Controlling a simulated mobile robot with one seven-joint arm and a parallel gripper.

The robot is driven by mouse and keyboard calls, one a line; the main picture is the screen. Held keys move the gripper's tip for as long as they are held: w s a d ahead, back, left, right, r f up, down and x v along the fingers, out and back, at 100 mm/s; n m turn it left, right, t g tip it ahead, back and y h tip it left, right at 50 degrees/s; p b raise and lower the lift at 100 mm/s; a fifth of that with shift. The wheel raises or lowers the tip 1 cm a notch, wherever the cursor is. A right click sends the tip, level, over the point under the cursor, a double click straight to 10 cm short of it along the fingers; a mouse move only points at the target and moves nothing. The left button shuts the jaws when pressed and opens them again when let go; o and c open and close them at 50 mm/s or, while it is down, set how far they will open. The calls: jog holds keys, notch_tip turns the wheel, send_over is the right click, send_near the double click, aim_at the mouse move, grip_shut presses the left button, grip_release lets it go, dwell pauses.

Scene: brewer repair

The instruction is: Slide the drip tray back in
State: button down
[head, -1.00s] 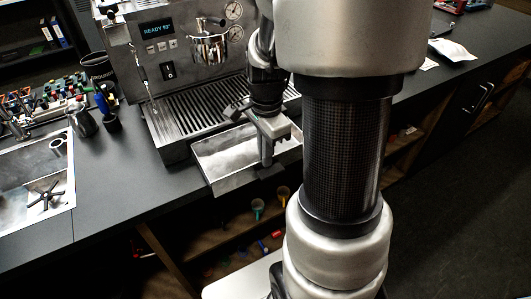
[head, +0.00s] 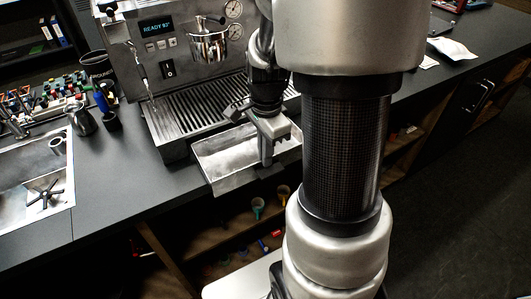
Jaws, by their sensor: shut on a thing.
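The drip tray (head: 226,161) is a shallow silver metal pan. It sticks out from under the front of the espresso machine (head: 172,70) and overhangs the counter's front edge. The slatted grate (head: 198,112) of the machine lies above and behind it. My gripper (head: 266,158) points down at the right part of the tray and is shut on it. The exact contact at the fingertips is hard to make out.
A sink (head: 38,175) is set in the counter at the left. A metal pitcher (head: 82,120) and a dark grinder cup (head: 97,68) stand left of the machine. Open shelves with small cups (head: 258,207) are below the counter. The dark counter (head: 125,185) left of the tray is clear.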

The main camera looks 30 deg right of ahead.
jog(key=shift+f, duration=0.35)
jog(key=c, duration=1.8)
grip_release()
jog(key=shift+c, duration=0.2)
notch_tip(320, 180, up, 17)
jog(key=p, duration=0.2)
jog(key=s+a+r+n+t+p, duration=0.5)
jog(key=s+a+r+n, duration=0.3)
jog(key=n, duration=0.9)
jog(key=s+a, duration=0.2)
jog(key=shift+s+a+r+n, duration=0.15)
jog(key=shift+a+r+n, duration=0.15)
jog(key=shift+a, duration=0.05)
